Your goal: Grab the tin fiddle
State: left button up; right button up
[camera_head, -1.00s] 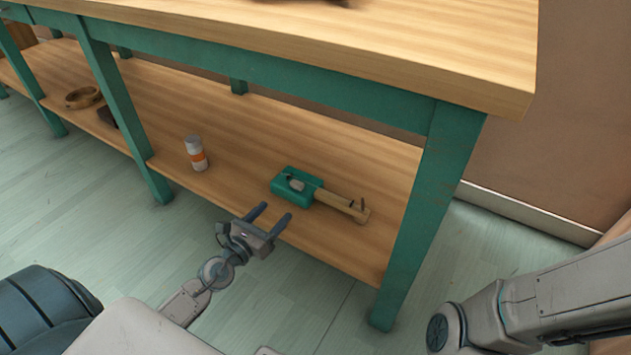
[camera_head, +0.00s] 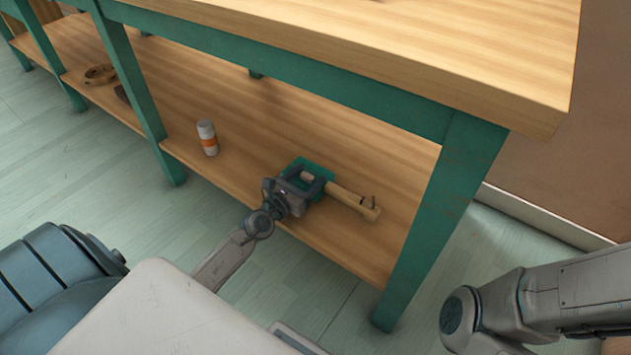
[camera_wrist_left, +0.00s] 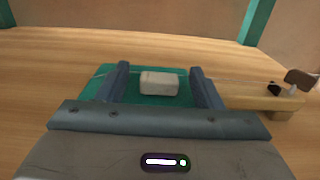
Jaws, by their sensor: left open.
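The tin fiddle lies on the lower wooden shelf of the bench. Its green body (camera_head: 322,166) is partly hidden by my left gripper, and its wooden neck (camera_head: 352,201) points to the lower right. In the left wrist view the green body (camera_wrist_left: 147,99) lies under the open fingers, with a pale block (camera_wrist_left: 159,83) on it between the fingertips and the neck (camera_wrist_left: 265,101) reaching right. My left gripper (camera_head: 318,183) is open over the body; it also shows in the left wrist view (camera_wrist_left: 158,74). I cannot tell whether the fingers touch the fiddle. My right gripper is out of view.
A white and orange bottle (camera_head: 207,138) stands on the shelf (camera_head: 250,140) to the left. A wooden ring (camera_head: 100,74) lies farther left. The green bench leg (camera_head: 440,220) stands right of the fiddle, and the thick wooden top (camera_head: 420,60) is above.

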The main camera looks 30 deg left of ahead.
pick_arm(q)
jog(key=shift+w+d, duration=0.1)
jog(key=shift+w, duration=1.4)
jog(key=shift+c, duration=0.4)
